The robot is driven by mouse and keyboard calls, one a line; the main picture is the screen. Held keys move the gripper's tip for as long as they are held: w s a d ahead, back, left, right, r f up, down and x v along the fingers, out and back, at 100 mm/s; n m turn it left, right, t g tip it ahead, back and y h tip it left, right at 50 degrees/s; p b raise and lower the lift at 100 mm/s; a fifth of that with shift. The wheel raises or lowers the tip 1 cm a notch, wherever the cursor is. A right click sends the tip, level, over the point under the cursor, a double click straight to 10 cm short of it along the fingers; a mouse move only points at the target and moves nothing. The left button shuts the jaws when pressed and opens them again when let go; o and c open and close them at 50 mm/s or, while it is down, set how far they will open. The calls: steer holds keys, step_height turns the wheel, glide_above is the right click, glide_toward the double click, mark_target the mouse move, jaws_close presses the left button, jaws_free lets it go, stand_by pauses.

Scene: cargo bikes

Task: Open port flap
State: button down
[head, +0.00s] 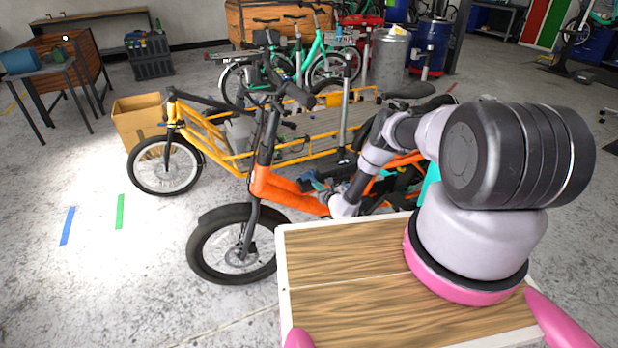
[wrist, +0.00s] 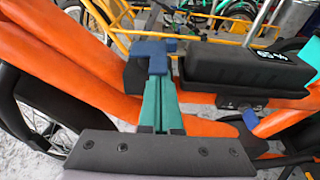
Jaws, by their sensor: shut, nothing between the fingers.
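My gripper (wrist: 154,50) is shut, with teal fingers and blue tips, and nothing is held. In the wrist view its tips lie over the orange bike frame (wrist: 75,60), left of a black battery block (wrist: 245,66). Whether they touch the bike is unclear. A small blue tab (wrist: 250,118) sits on the frame below the block, right of the fingers and apart from them. It may be the port flap, but I cannot tell for sure. In the head view my gripper (head: 314,181) is at the middle of the orange cargo bike (head: 285,190), and the tab cannot be made out.
A yellow cargo bike (head: 228,158) stands close behind the orange one. A cardboard box (head: 138,118) and a table (head: 45,75) are at the left.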

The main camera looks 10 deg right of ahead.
steer(key=shift+d+r, duration=0.15)
steer(key=shift+r, duration=0.85)
steer(key=s, duration=0.8)
steer(key=shift+d+r, duration=0.25)
steer(key=shift+r, duration=0.15)
stand_by(1.1)
steer(key=shift+s, duration=0.1)
